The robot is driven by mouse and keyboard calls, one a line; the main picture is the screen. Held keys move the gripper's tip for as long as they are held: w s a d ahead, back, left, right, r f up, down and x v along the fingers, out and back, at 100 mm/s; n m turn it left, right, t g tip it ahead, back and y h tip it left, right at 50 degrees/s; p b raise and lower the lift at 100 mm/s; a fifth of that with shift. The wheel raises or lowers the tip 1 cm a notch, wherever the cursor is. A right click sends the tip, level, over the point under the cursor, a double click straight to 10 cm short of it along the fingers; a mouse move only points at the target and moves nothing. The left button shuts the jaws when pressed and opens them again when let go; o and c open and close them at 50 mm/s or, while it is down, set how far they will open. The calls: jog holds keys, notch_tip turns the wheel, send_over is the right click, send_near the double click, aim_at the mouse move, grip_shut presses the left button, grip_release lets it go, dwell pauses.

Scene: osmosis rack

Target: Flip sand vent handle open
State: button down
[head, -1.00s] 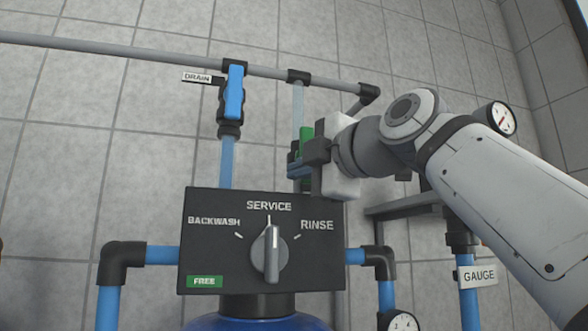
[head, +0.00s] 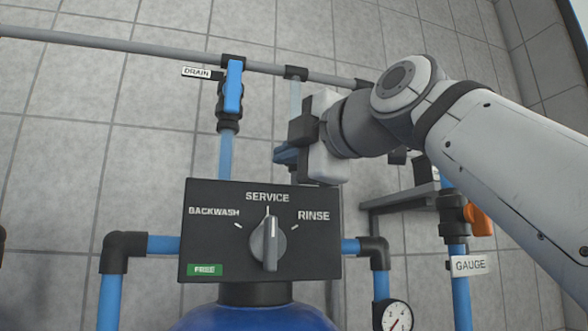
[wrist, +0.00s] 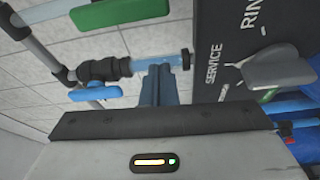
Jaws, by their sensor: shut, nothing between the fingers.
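No label reading vent shows. A green lever handle (wrist: 112,10) shows at the top left of the wrist view, cut by the frame edge. It lies roughly parallel to the clear drain tube. In the head view my gripper hides it, in front of a clear riser (head: 295,92) right of the drain pipe. My gripper (head: 286,155) is above the right side of the black control box. Its blue fingers (wrist: 160,72) are shut together and empty. In the wrist view they are apart from the green handle. Contact elsewhere cannot be told.
The blue drain handle (head: 234,86) is upright beside the DRAIN tag (head: 196,72). The black control box (head: 225,262) has a selector knob (head: 269,243) pointing to SERVICE. An orange handle (head: 481,221) and a gauge (head: 394,317) are at the right.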

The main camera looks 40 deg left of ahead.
jog(key=b+v, duration=0.1)
jog(key=v, duration=0.5)
jog(key=shift+w+d, duration=0.1)
jog(key=shift+w, duration=0.1)
